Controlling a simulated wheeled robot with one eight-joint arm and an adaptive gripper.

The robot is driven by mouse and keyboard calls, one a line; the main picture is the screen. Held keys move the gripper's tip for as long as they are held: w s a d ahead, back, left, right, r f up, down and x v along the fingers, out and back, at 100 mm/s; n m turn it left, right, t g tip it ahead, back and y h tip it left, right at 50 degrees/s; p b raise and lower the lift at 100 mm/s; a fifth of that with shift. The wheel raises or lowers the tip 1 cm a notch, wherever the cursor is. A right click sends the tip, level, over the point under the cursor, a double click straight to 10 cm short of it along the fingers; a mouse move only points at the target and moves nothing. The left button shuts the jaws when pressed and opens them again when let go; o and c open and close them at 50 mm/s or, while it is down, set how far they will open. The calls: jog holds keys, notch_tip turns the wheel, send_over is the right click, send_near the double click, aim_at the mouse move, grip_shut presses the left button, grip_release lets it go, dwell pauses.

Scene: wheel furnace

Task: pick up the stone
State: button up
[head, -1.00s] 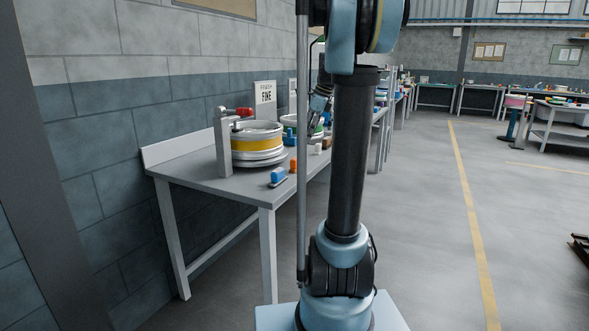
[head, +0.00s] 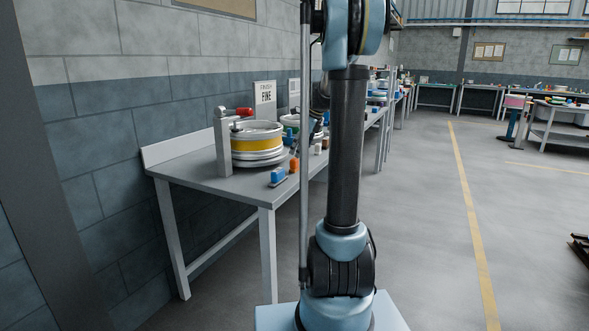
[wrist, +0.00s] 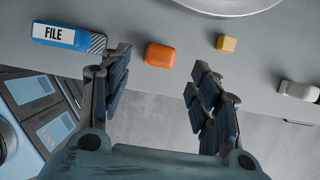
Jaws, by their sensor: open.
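No object carries a label naming it the stone. A rounded orange block (wrist: 160,55) lies on the table just beyond and between my fingertips, apart from both; it also shows in the head view (head: 294,165). A smaller yellow block (wrist: 227,43) lies to its right. My gripper (wrist: 160,70) is open and empty, with its fingers spread at the table's edge in the wrist view. In the head view my arm and the vertical bar hide most of the gripper.
A blue file (wrist: 69,38) marked FILE lies left of the orange block, close to my left finger. A white object (wrist: 299,91) is at the right. A round yellow-banded stack (head: 258,145) stands on the grey table (head: 205,182). A wall is behind the table.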

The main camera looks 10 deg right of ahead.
aim_at(295, 159)
jog(key=shift+x, duration=3.35)
jog(key=shift+w+a, duration=0.1)
jog(key=c, duration=1.1)
